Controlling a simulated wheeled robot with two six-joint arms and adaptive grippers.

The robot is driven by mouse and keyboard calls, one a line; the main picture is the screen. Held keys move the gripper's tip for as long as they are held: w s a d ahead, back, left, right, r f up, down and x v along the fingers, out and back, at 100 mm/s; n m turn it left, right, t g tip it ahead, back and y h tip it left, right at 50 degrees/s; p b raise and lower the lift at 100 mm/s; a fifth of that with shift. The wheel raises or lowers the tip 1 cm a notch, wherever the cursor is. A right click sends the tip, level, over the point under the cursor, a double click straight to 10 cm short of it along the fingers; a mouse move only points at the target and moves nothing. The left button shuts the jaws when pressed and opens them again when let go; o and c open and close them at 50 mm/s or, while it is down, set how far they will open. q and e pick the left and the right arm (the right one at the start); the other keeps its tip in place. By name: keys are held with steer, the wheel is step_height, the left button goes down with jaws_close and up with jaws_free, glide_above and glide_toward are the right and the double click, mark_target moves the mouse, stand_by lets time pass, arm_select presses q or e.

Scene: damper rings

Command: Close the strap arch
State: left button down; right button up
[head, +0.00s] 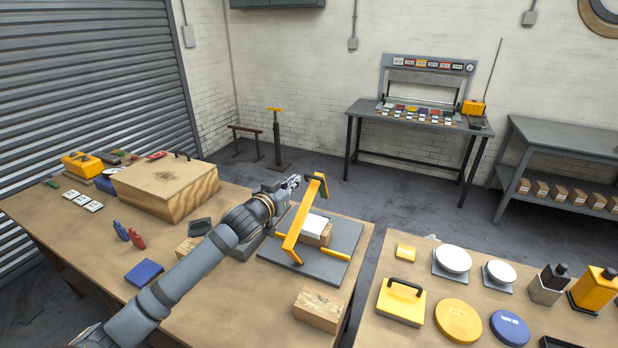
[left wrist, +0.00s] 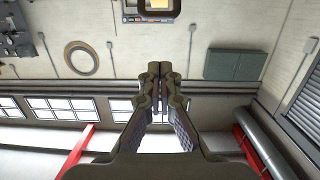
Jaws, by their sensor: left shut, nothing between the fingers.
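The yellow strap arch (head: 297,228) stands raised and tilted over a grey base plate (head: 340,232), with a black handle (head: 316,178) at its top. A wooden block with a white top (head: 313,228) sits on the plate beneath the arch. My left gripper (head: 293,182) is shut and empty just left of the arch's upper end; I cannot tell if it touches. In the left wrist view its fingers (left wrist: 160,70) are together, with a dark looped part (left wrist: 160,8) at the top edge, possibly the handle. My right gripper is not in view.
A large wooden box (head: 166,190) stands at the left of the table. A loose wood block (head: 318,309) lies at the front right, and a blue pad (head: 144,272) near my left arm. A second table (head: 398,338) with plates and discs is at right, across a gap.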

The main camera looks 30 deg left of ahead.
arm_select(q)
steer(key=p, duration=0.2)
glide_above(308, 197)
steer(key=s, duration=0.2)
steer(key=f, duration=0.1)
steer(key=w+f, duration=0.1)
steer(key=f, duration=0.1)
steer(key=shift+w+d+p, duration=0.1)
steer(key=shift+w+p, duration=0.1)
steer(key=shift+p, duration=0.1)
steer(key=shift+w+f, duration=0.35)
steer(key=shift+f, duration=0.2)
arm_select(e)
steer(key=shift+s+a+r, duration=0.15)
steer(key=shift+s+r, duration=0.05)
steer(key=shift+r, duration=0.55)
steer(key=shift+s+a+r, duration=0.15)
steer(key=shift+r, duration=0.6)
